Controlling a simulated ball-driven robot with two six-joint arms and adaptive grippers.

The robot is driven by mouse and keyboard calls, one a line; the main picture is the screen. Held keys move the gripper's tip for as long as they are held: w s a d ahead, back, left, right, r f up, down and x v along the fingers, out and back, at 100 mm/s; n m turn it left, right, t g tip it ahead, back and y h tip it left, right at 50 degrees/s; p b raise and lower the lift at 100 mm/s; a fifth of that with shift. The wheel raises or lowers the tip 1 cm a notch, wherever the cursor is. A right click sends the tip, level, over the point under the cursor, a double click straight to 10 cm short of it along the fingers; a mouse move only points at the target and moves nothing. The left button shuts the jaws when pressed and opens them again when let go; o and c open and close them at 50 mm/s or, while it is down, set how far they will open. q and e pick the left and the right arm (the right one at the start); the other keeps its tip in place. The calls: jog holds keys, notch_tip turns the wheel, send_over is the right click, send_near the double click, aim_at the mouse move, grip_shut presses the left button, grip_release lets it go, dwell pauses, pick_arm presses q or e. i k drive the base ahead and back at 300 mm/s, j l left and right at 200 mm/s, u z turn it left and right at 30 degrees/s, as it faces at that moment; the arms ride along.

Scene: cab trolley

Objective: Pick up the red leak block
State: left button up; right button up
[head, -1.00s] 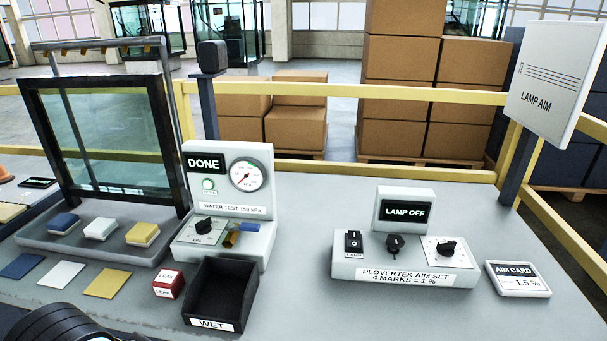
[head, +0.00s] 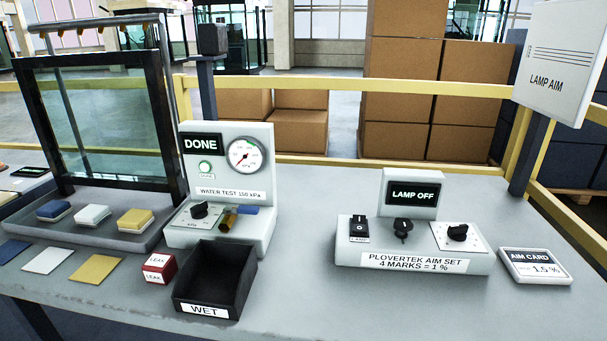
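The red leak block (head: 160,268) is a small red cube with white LEAK labels on its top and front. It sits on the grey table (head: 330,305), just left of the black WET bin (head: 243,285) and right of the yellow flat card (head: 96,269). Nothing covers it. Neither of my grippers shows in the head view.
A water test unit (head: 262,230) reading DONE stands behind the bin. A glass frame in a grey tray (head: 130,243) with blue, white and yellow blocks stands at left. The lamp unit (head: 410,262) and aim card (head: 535,267) are at right. The table front is clear.

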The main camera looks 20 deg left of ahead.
aim_at(159, 268)
jog(key=k+u, duration=0.1)
jog(key=u, duration=1.35)
